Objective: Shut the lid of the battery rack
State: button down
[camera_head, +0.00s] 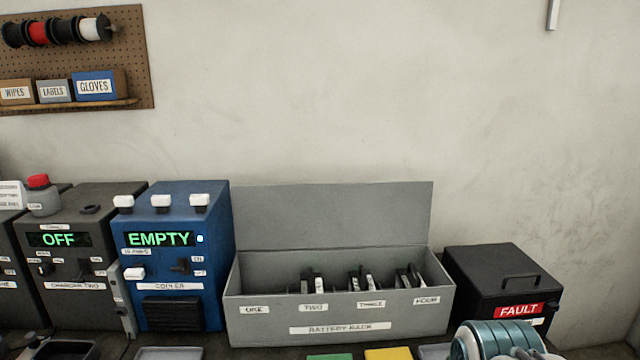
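The battery rack (340,331) is a grey box on the bench, right of the blue cooler, with slot labels ONE, TWO, THREE and FOUR on its front. Its grey lid (335,213) stands open, raised nearly upright along the back edge. Dark and light battery tops (365,280) show inside the slots; their lower parts are hidden by the front wall. My gripper is not in view. A teal and grey rounded part at the bottom right seems to be my arm, in front of the bench and apart from the lid.
The blue cooler (180,265) reading EMPTY stands close on the left, beside the charger (85,285) reading OFF. A black box (495,275) marked FAULT stands close on the right. Green and yellow items (388,354) lie in front. Space above the rack is free.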

aim_at(315, 216)
jog(key=u, duration=0.25)
jog(key=i, duration=1)
